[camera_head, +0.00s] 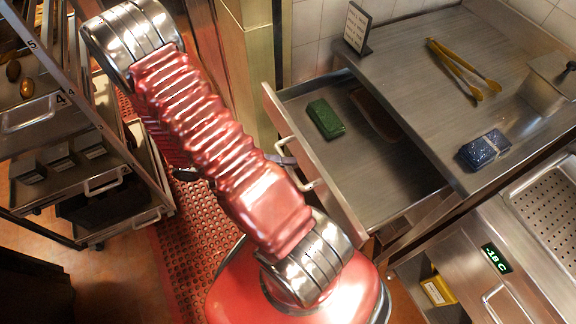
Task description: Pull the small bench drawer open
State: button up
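The small bench drawer (385,178) stands well out from under the steel bench top, its inside showing. Its front panel (312,165) faces left, with a pale bar handle (308,184) on it. A green block (325,119) and a flat brown item (376,113) lie inside. My red ribbed arm crosses in front of the view and hides most of my gripper. A small grey piece that seems to be my gripper's tip (283,160) shows beside the drawer front, close to the handle. I cannot tell whether it touches or grips the handle.
Yellow tongs (458,68), a blue wrapped block (484,150), a small sign (357,27) and a steel container (549,82) are on the bench top. A rack with trays (75,165) stands at left. Red perforated matting (195,235) covers the floor between.

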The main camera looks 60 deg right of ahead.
jog(key=v, duration=1.2)
jog(key=shift+a, duration=0.2)
jog(key=x, duration=1.3)
jog(key=shift+d, duration=0.2)
jog(key=shift+w+a+r, duration=0.1)
jog(key=shift+w, duration=0.1)
